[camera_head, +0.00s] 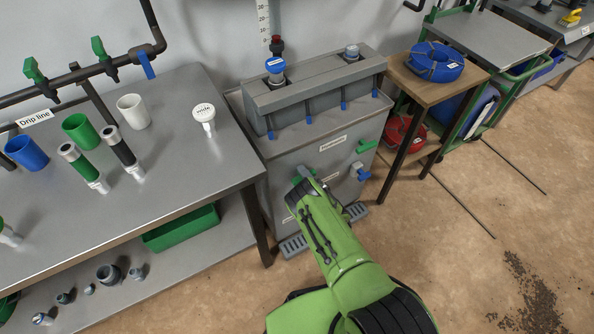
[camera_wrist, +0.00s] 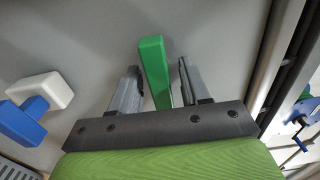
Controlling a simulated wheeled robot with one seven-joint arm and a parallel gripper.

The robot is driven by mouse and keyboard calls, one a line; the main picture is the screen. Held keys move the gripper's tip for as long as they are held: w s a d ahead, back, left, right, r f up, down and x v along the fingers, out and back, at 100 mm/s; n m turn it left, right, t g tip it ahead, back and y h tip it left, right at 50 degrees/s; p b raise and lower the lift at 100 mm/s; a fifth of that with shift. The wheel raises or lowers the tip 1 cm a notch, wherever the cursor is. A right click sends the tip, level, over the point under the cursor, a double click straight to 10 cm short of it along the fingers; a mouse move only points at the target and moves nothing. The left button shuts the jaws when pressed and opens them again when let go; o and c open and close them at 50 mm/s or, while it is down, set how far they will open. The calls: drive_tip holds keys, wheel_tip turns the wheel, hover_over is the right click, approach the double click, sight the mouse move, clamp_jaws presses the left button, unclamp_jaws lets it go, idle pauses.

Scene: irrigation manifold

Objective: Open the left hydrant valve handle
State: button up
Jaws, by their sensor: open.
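The grey hydrant cabinet (camera_head: 280,160) stands right of the workbench. At its front left, a green valve handle (camera_head: 297,180) is mostly hidden by my gripper (camera_head: 305,177). In the wrist view a green handle (camera_wrist: 154,72) sits between the two open fingers of my gripper (camera_wrist: 158,68). A gap shows on both sides of the handle, so the fingers do not appear to grip it. Another green handle (camera_head: 367,146) and a blue handle (camera_head: 363,175) are on the cabinet's right part. The blue handle on a white body also shows in the wrist view (camera_wrist: 27,128).
The metal workbench (camera_head: 225,165) with cups and fittings is on the left. A wooden side table (camera_head: 410,85) with a blue hose coil (camera_head: 435,62) stands to the right. A grey grate (camera_head: 292,246) lies at the cabinet's foot.

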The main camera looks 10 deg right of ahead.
drive_tip(key=shift+s, duration=0.1)
clamp_jaws()
drive_tip(key=shift+n, duration=0.3)
drive_tip(key=n+p, duration=0.1)
drive_tip(key=n, duration=0.2)
drive_tip(key=shift+n, duration=0.3)
drive_tip(key=n+p, duration=0.1)
drive_tip(key=n, duration=0.4)
drive_tip(key=shift+n, duration=0.3)
drive_tip(key=n, duration=0.8)
drive_tip(key=shift+n, duration=0.3)
